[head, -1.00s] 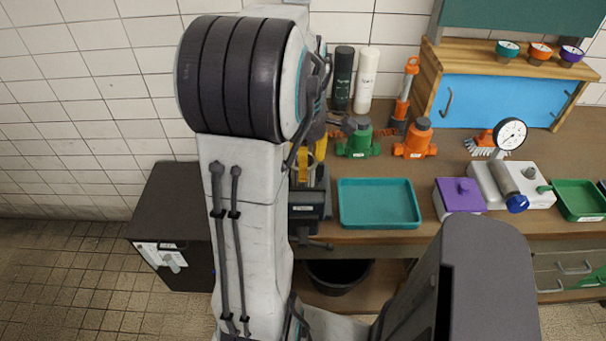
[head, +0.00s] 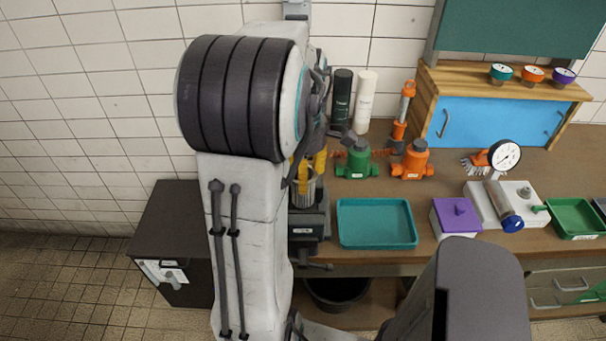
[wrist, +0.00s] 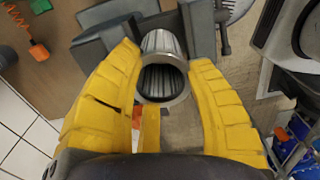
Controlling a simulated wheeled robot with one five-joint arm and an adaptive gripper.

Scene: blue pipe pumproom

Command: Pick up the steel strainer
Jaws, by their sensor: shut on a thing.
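The steel strainer (wrist: 163,45) is a ribbed metal cylinder with an open round end facing the camera in the wrist view. It sits between my gripper's two yellow fingers (wrist: 165,68), which are shut on it near its rim. In the head view, part of the strainer (head: 304,190) shows below the yellow fingers (head: 308,166), above the dark vise (head: 309,226). My arm hides much of it there. The vise's grey jaws (wrist: 122,40) lie beyond the strainer in the wrist view; I cannot tell whether they touch it.
A teal tray (head: 376,243) lies right of the vise. Green (head: 357,162) and orange (head: 412,162) valve bodies stand behind it, with black and white bottles farther back. A purple-lidded box (head: 456,214) and a gauge unit (head: 503,170) stand farther right. The tray looks empty.

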